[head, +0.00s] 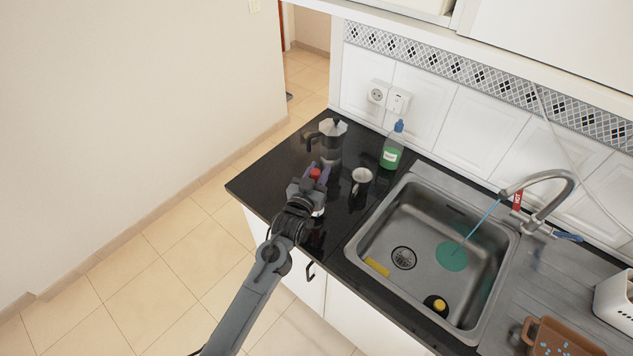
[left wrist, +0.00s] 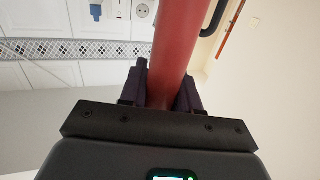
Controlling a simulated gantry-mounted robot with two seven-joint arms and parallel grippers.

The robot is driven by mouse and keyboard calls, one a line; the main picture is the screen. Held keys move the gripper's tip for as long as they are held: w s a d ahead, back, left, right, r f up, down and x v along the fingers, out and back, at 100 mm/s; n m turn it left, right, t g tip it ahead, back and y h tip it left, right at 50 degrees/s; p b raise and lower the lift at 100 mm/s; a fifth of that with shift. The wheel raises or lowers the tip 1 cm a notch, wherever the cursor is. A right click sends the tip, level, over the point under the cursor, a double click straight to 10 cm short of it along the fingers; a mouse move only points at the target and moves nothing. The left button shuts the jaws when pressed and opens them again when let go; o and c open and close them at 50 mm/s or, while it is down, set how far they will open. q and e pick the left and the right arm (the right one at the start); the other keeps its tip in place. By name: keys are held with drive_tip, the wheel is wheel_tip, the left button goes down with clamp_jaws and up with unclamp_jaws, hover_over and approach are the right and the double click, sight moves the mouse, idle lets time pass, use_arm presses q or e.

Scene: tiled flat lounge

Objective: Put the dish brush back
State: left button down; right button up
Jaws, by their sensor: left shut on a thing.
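My left gripper (head: 314,180) is over the black worktop, left of a small mug. It is shut on a red cylindrical thing (head: 315,173). In the left wrist view this is a thick red shaft (left wrist: 174,45) standing between the dark fingers (left wrist: 158,88). A small white part shows below the gripper in the head view. The gripper hides most of the held thing, so I cannot tell whether it is the dish brush. My right gripper is out of view.
A moka pot (head: 331,143), the mug (head: 361,179) and a green soap bottle (head: 391,150) stand close by. The steel sink (head: 408,222) holds a yellow block (head: 377,267) and a teal disc (head: 452,257). A tap (head: 555,192) and brown rack (head: 560,340) are at right.

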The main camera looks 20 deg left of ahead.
use_arm(q)
drive_tip(key=shift+f+b, duration=0.9)
drive_tip(key=shift+f, duration=0.4)
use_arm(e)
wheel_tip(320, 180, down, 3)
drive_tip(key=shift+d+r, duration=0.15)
use_arm(q)
drive_tip(key=shift+f, duration=0.2)
drive_tip(key=c, duration=0.8)
unclamp_jaws()
drive_tip(key=shift+r, duration=0.1)
